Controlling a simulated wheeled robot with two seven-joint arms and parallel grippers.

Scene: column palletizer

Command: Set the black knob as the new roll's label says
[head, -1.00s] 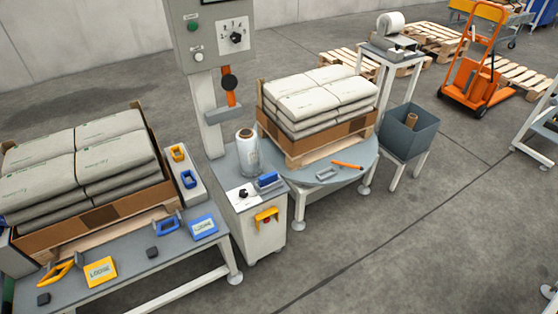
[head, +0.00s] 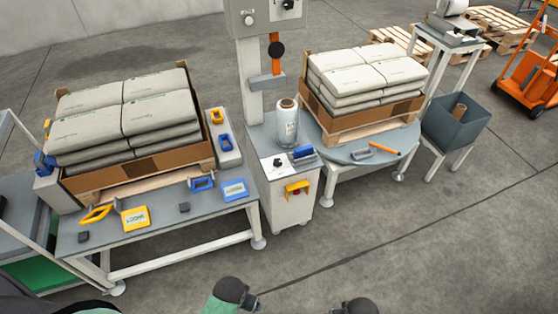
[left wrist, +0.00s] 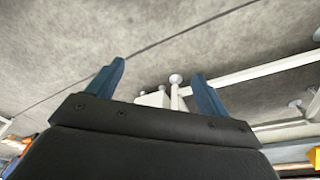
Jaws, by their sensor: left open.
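One black knob (head: 288,4) is on the grey control box at the top edge of the head view, partly cut off. Another black knob (head: 278,161) is on a white plate on top of the small cabinet. A wrapped clear-white roll (head: 287,124) with a brown core stands upright behind that plate. Markings show on its side, too small to read. My left gripper (left wrist: 158,70) is open and empty in the left wrist view, over the floor and away from both knobs. Dark parts of my arms show at the bottom of the head view; my right gripper's fingers do not show.
A bench (head: 150,243) with yellow and blue tools and cards stands left, by stacked sacks. A turntable (head: 352,153) holds more sacks, a grey block and an orange pen-like tool. A grey bin (head: 455,124) stands right. The floor in front is clear.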

